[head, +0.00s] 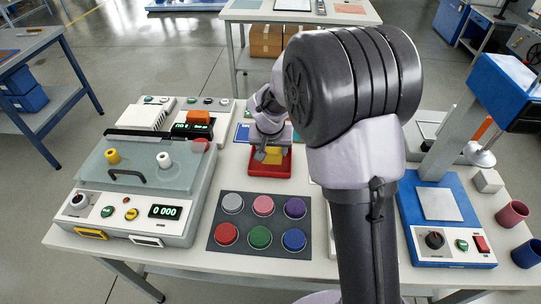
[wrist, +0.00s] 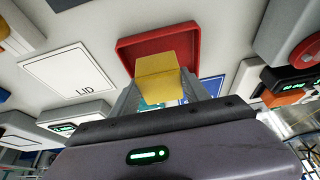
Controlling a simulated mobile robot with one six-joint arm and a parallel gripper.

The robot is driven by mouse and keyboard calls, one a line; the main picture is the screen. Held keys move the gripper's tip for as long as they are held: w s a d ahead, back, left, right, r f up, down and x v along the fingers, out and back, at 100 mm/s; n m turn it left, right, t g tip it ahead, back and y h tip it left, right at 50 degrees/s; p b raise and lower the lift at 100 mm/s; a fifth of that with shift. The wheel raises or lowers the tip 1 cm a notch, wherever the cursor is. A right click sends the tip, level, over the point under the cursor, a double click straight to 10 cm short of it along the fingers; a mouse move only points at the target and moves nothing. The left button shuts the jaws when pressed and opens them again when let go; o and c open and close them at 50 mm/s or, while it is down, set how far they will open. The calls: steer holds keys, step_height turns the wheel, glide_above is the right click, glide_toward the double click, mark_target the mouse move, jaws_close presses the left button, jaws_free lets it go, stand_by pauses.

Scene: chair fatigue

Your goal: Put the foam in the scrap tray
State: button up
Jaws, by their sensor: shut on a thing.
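The foam is a yellow block (head: 272,155) at my gripper (head: 270,150), over the red tray (head: 257,171) in the middle of the table. In the wrist view my gripper (wrist: 160,95) is shut on the foam (wrist: 162,72), with a grey finger on each side. The red tray (wrist: 135,45) shows just behind the foam there. I cannot tell whether the foam touches the tray floor. My arm and wrist hide part of the tray in the head view.
A dark mat (head: 245,243) with several coloured discs lies in front of the tray. A machine with a clear cover (head: 140,165) stands left, a blue-based device (head: 440,225) right. A white plate marked LID (wrist: 70,75) shows in the wrist view. Two cups (head: 512,214) stand far right.

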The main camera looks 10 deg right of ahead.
mark_target(270, 156)
steer(key=shift+a+b+x, duration=0.2)
steer(key=shift+b+x, duration=0.4)
steer(key=shift+x, duration=0.4)
steer(key=shift+a+b+x, duration=0.25)
steer(key=shift+b+x, duration=0.3)
steer(key=shift+x, duration=0.45)
steer(key=o, duration=1.3)
steer(key=shift+s, duration=0.1)
steer(key=shift+o, duration=0.3)
steer(key=s+d+f+p+v, duration=0.1)
steer(key=s+p+v, duration=0.1)
steer(key=v, duration=0.8)
steer(key=s+d+p+v, duration=0.1)
steer(key=s+p+v, duration=0.1)
steer(key=v, duration=0.9)
steer(key=s+a+r+y, duration=0.1)
steer(key=s+r, duration=0.1)
steer(key=s, duration=0.8)
steer(key=s+a+r+t+y, duration=0.1)
steer(key=s+a+r+y, duration=0.1)
steer(key=s, duration=0.9)
steer(key=shift+r+m+t, duration=0.3)
steer(key=shift+r+m, duration=0.1)
steer(key=shift+r, duration=0.2)
